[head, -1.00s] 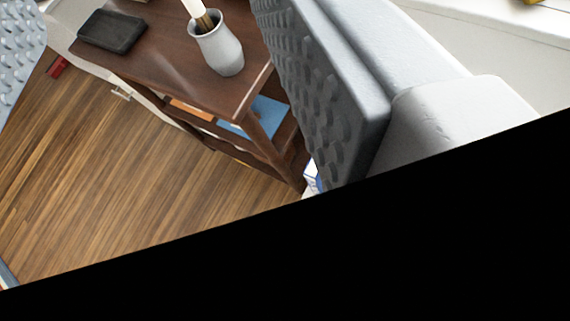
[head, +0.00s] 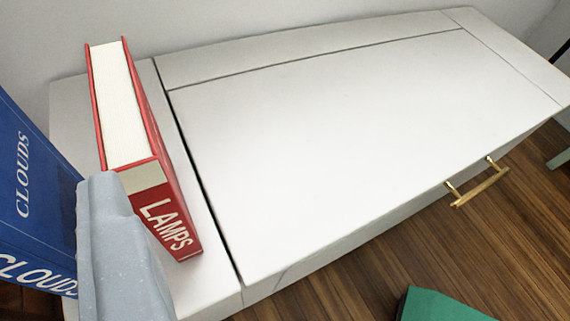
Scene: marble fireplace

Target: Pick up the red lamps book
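The red lamps book (head: 182,222) stands upright on the left end of a white cabinet top (head: 330,130). Its spine with white LAMPS lettering faces the camera, and its pale page edges show on top. A pale grey-blue piece, which looks like part of my gripper (head: 122,255), is in front of the book's lower left side and hides part of it. Only this one piece shows, so I cannot tell whether the gripper is open or shut, or whether it touches the book.
A blue book (head: 35,190) lettered CLOUDS stands close on the left, partly hidden. The cabinet top right of the red book is clear. A brass handle (head: 478,185) sticks out from the cabinet front. A green object (head: 440,305) is at bottom right, above wooden floor.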

